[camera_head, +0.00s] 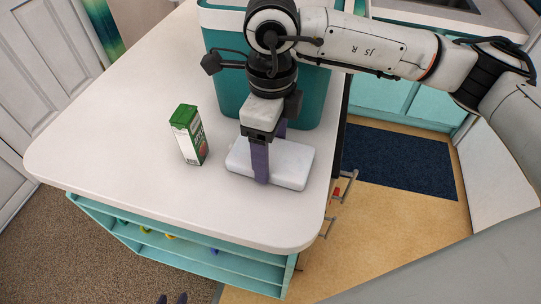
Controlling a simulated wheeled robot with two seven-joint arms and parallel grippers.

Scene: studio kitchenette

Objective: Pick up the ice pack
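The ice pack (291,164), a white rounded slab, lies flat on the white counter near its right front edge. My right gripper (270,158) points down over it, its arm coming in from the right. One purple finger is in front of the pack's near side; the other goes down at its far side, its tip hidden behind the pack. I cannot tell whether both fingers press on it. Two small dark tips at the bottom edge look like my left gripper (172,299); they are apart with nothing between them, well away from the pack.
A green and white carton (189,135) stands left of the ice pack. A teal box (228,93) stands close behind the gripper. The counter (110,140) is clear on the left. Teal shelves (185,248) are under its front edge.

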